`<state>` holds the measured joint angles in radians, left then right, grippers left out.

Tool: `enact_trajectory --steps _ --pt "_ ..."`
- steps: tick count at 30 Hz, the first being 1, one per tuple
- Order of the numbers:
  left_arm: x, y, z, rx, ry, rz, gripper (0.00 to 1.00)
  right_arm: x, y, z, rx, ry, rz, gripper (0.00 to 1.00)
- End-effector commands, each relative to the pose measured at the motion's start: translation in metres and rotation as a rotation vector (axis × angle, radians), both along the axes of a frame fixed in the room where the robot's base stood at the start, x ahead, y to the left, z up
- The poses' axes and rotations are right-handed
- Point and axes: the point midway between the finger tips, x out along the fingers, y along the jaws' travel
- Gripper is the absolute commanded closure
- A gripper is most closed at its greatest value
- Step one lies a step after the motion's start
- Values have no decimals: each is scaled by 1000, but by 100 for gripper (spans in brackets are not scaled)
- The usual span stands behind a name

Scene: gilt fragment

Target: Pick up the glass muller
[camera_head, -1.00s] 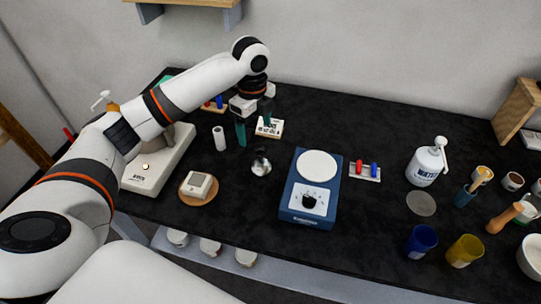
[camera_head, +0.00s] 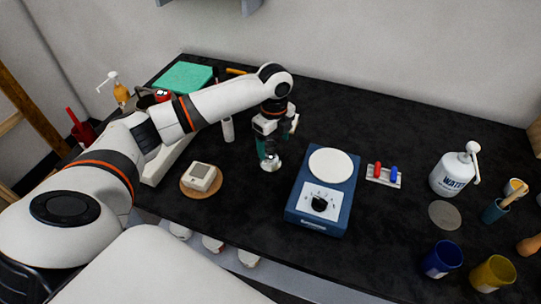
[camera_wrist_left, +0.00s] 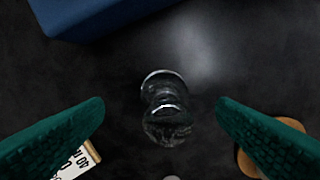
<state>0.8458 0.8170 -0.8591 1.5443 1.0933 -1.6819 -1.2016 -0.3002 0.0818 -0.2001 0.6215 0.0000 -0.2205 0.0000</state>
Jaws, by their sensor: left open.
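The glass muller (camera_head: 271,164) is a small clear piece on the black bench, left of the blue stirrer. In the left wrist view it (camera_wrist_left: 166,104) lies between my fingers, with bare bench around it. My left gripper (camera_head: 275,147) is just above the muller in the head view, pointing down. Its teal fingers are spread wide and hold nothing; in the left wrist view the muller is apart from both fingertips. In the head view the gripper partly covers the muller's upper part. My right gripper is not in view.
The blue stirrer (camera_head: 306,219) with a white round plate stands close on the right. A wooden disc (camera_head: 187,192) with a small white device is on the left. A printed card (camera_wrist_left: 85,160) lies near one finger. A wash bottle (camera_head: 453,174) and cups are farther right.

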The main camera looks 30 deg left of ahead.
Motion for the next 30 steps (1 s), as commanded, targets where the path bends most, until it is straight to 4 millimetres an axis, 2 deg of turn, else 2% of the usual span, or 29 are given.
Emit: enact_trajectory --steps 5,12,21,23,30 --pt "-3 3 -14 0 3 1 20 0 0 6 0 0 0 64" --pt "-7 7 -48 0 2 0 20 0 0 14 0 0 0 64" --pt "-6 7 -55 1 -1 -1 20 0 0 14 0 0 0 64" --pt "-6 7 -55 1 -1 -1 28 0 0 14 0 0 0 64" --pt "-6 7 -55 1 -1 -1 67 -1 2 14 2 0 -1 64"
